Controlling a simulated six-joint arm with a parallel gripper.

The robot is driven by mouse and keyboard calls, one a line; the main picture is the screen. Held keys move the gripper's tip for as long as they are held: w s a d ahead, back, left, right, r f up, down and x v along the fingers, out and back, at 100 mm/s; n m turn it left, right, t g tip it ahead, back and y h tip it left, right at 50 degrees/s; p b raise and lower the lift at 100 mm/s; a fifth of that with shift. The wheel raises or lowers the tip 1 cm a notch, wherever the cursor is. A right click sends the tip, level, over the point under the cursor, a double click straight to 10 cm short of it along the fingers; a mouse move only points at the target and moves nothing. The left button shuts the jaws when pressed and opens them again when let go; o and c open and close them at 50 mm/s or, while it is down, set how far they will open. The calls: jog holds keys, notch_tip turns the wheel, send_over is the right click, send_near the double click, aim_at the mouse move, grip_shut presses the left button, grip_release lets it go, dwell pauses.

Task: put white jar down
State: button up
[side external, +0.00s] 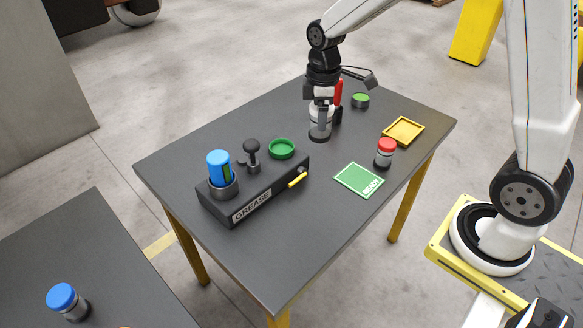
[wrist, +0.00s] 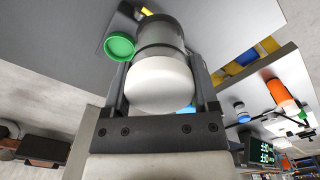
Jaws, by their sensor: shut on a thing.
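The white jar (side external: 320,124) has a white lid and a grey body and is between the fingers of my gripper (side external: 324,108). My gripper is shut on it. In the wrist view the white lid of the jar (wrist: 160,85) fills the middle, with a dark finger on each side. The jar is upright at the far part of the dark table (side external: 300,245), close to the top. I cannot tell whether its base touches the table.
Near it stand a green-lidded jar (side external: 360,100), a red-lidded jar (side external: 385,153), a yellow tray (side external: 404,131), a green READY mat (side external: 359,180) and a green round dish (side external: 281,148). A grease stand (side external: 250,205) holds a blue-lidded jar (side external: 219,167). The table's near part is clear.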

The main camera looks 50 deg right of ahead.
jog(key=shift+w+d, duration=0.1)
jog(key=shift+w, duration=0.05)
jog(key=w+f, duration=0.9)
jog(key=w, duration=0.4)
jog(key=shift+w+d+f, duration=0.15)
jog(key=shift+d, duration=0.25)
jog(key=shift+w+f, duration=0.2)
jog(key=shift+f, duration=1.65)
jog(key=shift+f, duration=0.15)
